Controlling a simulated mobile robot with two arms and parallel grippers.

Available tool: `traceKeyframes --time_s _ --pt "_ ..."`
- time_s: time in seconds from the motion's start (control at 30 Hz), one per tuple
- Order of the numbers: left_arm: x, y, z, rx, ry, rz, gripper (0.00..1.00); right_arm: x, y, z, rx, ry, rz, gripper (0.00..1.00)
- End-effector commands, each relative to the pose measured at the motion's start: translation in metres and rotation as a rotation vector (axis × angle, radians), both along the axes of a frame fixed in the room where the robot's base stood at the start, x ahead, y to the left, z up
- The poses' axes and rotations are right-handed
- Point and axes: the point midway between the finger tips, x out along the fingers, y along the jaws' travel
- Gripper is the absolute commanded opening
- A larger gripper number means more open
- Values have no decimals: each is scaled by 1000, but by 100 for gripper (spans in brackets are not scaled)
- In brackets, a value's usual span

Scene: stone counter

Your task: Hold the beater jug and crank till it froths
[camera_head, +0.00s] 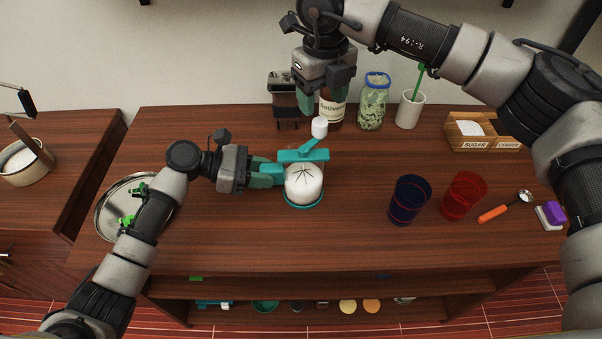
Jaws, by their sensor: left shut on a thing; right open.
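The beater jug (304,186) stands upright on the wooden counter near the middle, a white body with dark lines on it, a teal base ring and a teal top. Its crank is a teal arm with a white knob (320,127) at its upper end. My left gripper (272,174) is shut on the jug's teal part at its left side. My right gripper (322,103) is open and empty, above and behind the knob, in front of the bottle. Whether there is froth inside the jug cannot be seen.
A dark blue cup (409,200) and a red cup (463,195) stand right of the jug. A bottle (332,110), a glass jar (373,102) and a white cup (410,108) stand behind. A metal tray (112,222) lies left. The counter front is clear.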

Motion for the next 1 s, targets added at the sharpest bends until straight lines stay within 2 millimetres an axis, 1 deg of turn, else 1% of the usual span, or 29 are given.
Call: traceKeyframes --time_s 0.03,0.13,0.47,0.5,0.67,0.9,1.0 --pt "0 0 0 0 0 0 9 0 0 5 1 -2 0 60" --pt "0 0 0 0 0 -1 9 0 0 9 1 0 1 60" --pt "0 0 0 1 0 -1 9 0 0 9 1 1 1 60" --pt "0 0 0 1 0 -1 34 0 0 9 1 1 1 60" --pt "0 0 0 0 0 -1 59 0 0 9 1 0 0 60" --pt "0 0 0 0 0 0 59 0 0 9 1 0 0 60" --pt "0 4 1 1 0 0 59 0 0 9 1 0 0 60"
